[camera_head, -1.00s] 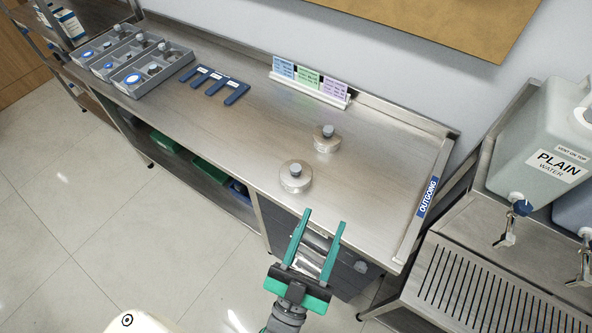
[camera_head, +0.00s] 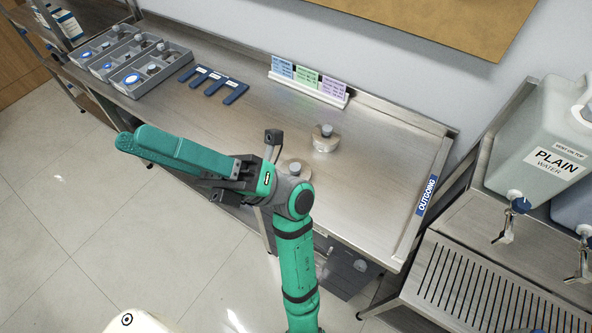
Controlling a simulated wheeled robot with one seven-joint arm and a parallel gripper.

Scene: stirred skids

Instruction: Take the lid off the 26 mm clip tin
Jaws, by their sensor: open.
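Two round metal tins with knobbed lids stand on the steel bench (camera_head: 385,150); I cannot tell which is the 26 mm clip tin. The far tin (camera_head: 325,145) is in clear view, upright with its lid on. The near tin (camera_head: 284,164) is mostly hidden behind my arm, with only part of its top edge showing. My gripper (camera_head: 128,142) points left, above the bench's front edge and well left of both tins. It is open and seen from the side, with one finger largely covering the other. It holds nothing that I can see.
A grey divided tray (camera_head: 152,82) with small lidded items stands at the bench's far left, beside blue flat tools (camera_head: 213,85). A card holder (camera_head: 308,90) stands at the back. An OUTGOING strip (camera_head: 427,195) marks the right end. A water container (camera_head: 550,140) stands at right.

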